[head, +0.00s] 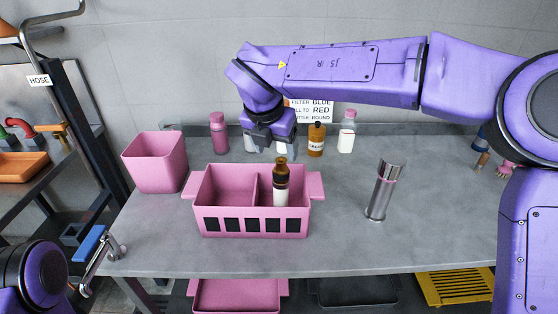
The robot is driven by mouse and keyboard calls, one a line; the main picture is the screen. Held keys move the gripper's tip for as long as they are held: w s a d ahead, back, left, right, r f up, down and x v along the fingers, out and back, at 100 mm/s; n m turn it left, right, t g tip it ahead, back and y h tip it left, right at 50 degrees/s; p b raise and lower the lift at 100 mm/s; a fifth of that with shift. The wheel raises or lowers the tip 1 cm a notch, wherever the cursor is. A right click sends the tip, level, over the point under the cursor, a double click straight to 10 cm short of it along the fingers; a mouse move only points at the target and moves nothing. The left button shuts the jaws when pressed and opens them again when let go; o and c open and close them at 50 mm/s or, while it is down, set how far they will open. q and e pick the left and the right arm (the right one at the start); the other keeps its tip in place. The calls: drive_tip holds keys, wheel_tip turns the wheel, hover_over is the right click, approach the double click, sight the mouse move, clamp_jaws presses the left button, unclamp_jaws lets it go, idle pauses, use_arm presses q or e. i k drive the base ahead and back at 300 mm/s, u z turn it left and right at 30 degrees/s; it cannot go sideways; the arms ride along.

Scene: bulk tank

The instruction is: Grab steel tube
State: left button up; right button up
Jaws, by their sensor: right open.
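The steel tube (385,190) is a shiny metal cylinder standing upright on the grey table, right of the pink divided crate. My right arm reaches in from the right across the back of the table. My right gripper (269,148) points down above the back of the table, behind the crate, to the left of and behind the tube. Its jaws are open and apart from the tube.
The pink crate (254,222) holds a brown-topped white bottle (281,185). A pink bin (155,162) stands at left. The table around the tube is clear.

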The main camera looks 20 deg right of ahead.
sight(384, 189)
drive_tip(key=z, duration=1.35)
